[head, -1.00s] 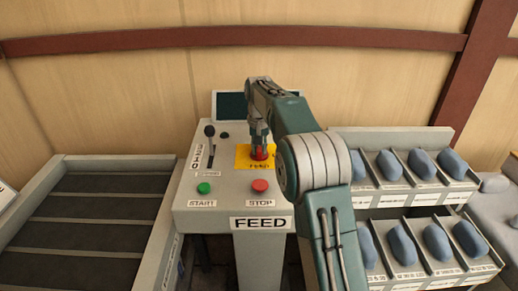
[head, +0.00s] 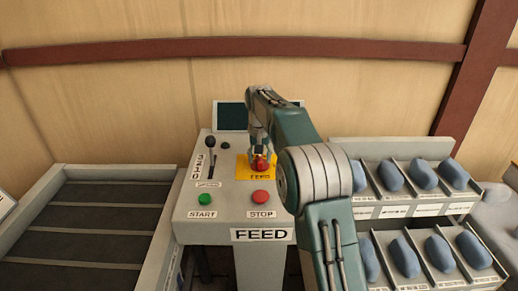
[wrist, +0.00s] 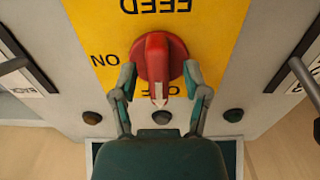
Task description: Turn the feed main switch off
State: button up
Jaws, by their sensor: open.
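The feed main switch is a red rotary knob (wrist: 157,57) on a yellow plate (wrist: 222,20) lettered FEED, with ON at left and partly covered OFF letters below in the wrist view. The knob's white pointer mark points down in that view, at the OFF letters. In the head view the knob (head: 261,164) sits on the console's sloped top. My gripper (wrist: 160,75) is open, one finger on each side of the knob's pointer end. Whether the fingers touch it I cannot tell. In the head view my gripper (head: 260,154) partly hides the knob.
The console has a green START button (head: 204,200), a red STOP button (head: 261,197) and a black-knobbed lever (head: 211,146) left of the switch. A dark screen (head: 231,116) stands behind. A conveyor (head: 88,220) is at left. Racks with blue pillows (head: 423,175) are at right.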

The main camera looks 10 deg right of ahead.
aim_at(259, 157)
notch_tip(259, 157, up, 11)
jog(key=shift+r, duration=0.15)
jog(key=shift+w+a, duration=0.1)
dwell(0.4)
jog(key=s+r+n+t, duration=0.15)
jog(key=s+r, duration=0.25)
jog(key=s, duration=0.6)
jog(key=s+r+m+t, duration=0.1)
jog(key=s+r+t, duration=0.15)
jog(key=s, duration=0.75)
jog(key=s+f, duration=0.5)
jog(key=s, duration=0.5)
jog(key=s+f+n+t, duration=0.1)
jog(key=s+f, duration=0.5)
jog(key=s, duration=0.4)
jog(key=shift+f+t, duration=0.15)
jog(key=shift+t, duration=0.15)
